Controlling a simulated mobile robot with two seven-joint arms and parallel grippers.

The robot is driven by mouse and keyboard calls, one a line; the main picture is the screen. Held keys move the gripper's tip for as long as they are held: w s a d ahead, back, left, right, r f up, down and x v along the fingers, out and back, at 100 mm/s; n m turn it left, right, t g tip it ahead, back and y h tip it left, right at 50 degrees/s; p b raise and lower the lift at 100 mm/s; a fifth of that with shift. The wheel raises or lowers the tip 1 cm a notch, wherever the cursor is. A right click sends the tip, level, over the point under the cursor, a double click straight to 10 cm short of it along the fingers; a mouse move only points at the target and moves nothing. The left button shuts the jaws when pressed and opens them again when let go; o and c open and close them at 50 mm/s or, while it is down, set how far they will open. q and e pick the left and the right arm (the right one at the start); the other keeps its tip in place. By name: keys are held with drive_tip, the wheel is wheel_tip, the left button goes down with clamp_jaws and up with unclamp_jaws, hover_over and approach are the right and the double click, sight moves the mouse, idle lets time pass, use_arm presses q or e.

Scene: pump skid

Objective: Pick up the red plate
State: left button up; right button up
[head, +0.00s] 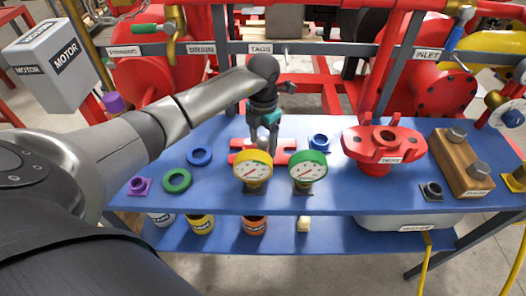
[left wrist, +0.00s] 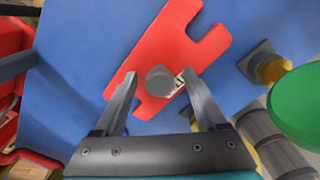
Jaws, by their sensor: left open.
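The red plate (head: 285,146) lies flat on the blue table, behind the yellow and green gauges. In the left wrist view the red plate (left wrist: 182,50) has notched ends, a round grey knob (left wrist: 160,80) and a small white label partly hidden by a finger. My left gripper (head: 264,138) points down over the plate from behind the gauges. In the wrist view its fingers are open, one on each side of the knob, with a gap visible; I cannot tell the exact height. My right gripper is not in view.
The yellow gauge (head: 252,169) and green gauge (head: 308,169) stand close in front of the plate. A blue ring (head: 199,156) and green ring (head: 177,180) lie left. A blue fitting (head: 319,142) and red flanged part (head: 383,145) stand right. A labelled rail (head: 310,49) runs behind.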

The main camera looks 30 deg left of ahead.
use_arm(q)
drive_tip(key=shift+c, duration=0.3)
clamp_jaws()
drive_tip(key=shift+w+r, duration=0.1)
idle(1.0)
